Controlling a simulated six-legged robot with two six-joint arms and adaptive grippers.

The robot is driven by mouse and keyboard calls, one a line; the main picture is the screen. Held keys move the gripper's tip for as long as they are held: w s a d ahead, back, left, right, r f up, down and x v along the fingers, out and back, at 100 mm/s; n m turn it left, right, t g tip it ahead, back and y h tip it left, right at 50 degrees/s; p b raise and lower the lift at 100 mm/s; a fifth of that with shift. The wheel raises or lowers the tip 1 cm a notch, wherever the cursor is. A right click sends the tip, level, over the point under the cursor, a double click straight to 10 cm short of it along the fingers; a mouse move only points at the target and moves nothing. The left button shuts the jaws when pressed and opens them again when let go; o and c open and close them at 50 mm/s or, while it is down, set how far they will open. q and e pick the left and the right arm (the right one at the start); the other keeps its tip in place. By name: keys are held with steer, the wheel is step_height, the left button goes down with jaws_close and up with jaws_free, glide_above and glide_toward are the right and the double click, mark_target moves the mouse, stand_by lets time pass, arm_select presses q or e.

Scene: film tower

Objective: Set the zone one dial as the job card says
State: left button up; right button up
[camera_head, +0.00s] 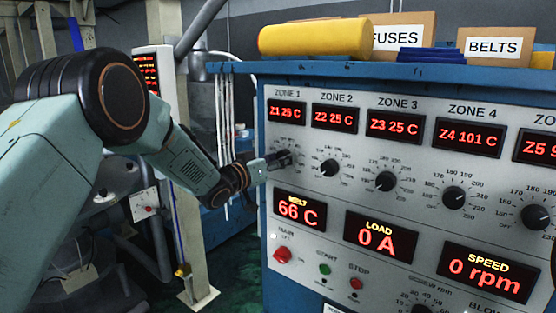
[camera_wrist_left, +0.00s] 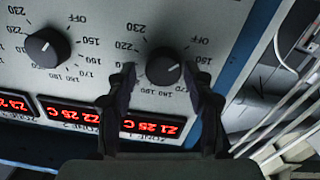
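The zone one dial (camera_wrist_left: 164,67) is a round black knob on the grey panel, with numbers and OFF printed around it. In the left wrist view it appears upside down, above the red Z1 25 C display (camera_wrist_left: 150,127). My left gripper (camera_wrist_left: 160,72) has one finger on each side of the dial, with a small gap showing beside the knob. I cannot tell whether a fingertip touches it. In the head view my left gripper (camera_head: 280,160) is at the panel below ZONE 1 and mostly hides the dial. No job card is readable. My right gripper is not seen.
The zone 2 dial (camera_head: 329,168) is close on the right, with more dials beyond. Below are the MELT display (camera_head: 300,210), the red MAIN knob (camera_head: 282,254) and the START button (camera_head: 325,269). Boxes and a yellow roll (camera_head: 315,38) lie on top.

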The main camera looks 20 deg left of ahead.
arm_select(q)
steer(key=shift+w+a+f, duration=0.2)
steer(key=c, duration=0.3)
steer(key=shift+c, duration=0.7)
steer(key=shift+d+r, duration=0.1)
steer(key=c, duration=0.3)
steer(key=shift+c, duration=0.9)
steer(key=shift+m, duration=0.3)
steer(key=shift+s+m+y+b, duration=0.1)
steer(key=shift+m+y+b, duration=0.3)
steer(key=shift+m+b, duration=7.1)
steer(key=shift+m+p, duration=0.9)
steer(key=shift+m, duration=0.1)
